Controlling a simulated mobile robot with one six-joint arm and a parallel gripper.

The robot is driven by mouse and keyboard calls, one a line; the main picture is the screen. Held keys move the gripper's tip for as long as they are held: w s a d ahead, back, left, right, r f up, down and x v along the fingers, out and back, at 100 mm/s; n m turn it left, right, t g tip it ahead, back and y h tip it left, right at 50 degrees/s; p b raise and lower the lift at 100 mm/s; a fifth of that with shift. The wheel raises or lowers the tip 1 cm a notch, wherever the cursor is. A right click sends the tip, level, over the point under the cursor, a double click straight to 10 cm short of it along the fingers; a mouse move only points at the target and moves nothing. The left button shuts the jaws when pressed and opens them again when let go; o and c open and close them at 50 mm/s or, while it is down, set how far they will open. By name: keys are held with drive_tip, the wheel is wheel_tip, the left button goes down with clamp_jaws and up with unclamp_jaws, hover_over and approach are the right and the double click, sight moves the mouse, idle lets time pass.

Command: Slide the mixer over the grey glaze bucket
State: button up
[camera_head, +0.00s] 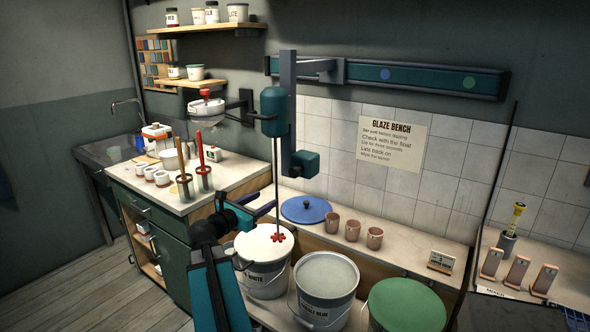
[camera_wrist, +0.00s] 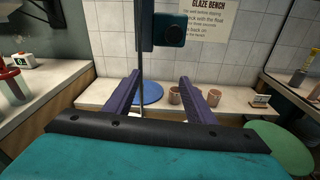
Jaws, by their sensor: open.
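The mixer has a teal motor (camera_head: 274,112), a thin shaft and a red impeller (camera_head: 278,238) low over the white bucket (camera_head: 266,285). Its grey post ends in a teal block (camera_head: 305,163), also in the wrist view (camera_wrist: 169,31). The mixer hangs below the left part of the wall rail (camera_head: 430,78). The middle bucket (camera_head: 324,313) holds a pale grey surface, though its partly legible label seems to read "blue". My gripper (camera_head: 268,207) is open and empty beside the shaft; in the wrist view the shaft stands near the left finger, below the teal block.
A green-lidded bucket (camera_head: 407,308) stands to the right. A blue lid (camera_head: 306,210) and several clay cups (camera_head: 353,230) sit on the bench behind. The rail carries a blue dot and a green dot. A counter (camera_head: 185,190) with tools in pots is on the left.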

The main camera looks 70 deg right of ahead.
approach(293, 173)
drive_tip(key=v, duration=0.2)
drive_tip(key=shift+w+f+n+g+h, duration=0.25)
drive_tip(key=shift+f+n+g+h, duration=0.05)
drive_tip(key=shift+f+g+h, duration=0.1)
drive_tip(key=shift+p+x, duration=1.75)
drive_tip(key=shift+x, duration=5.1)
clamp_jaws()
drive_tip(key=shift+a, duration=0.15)
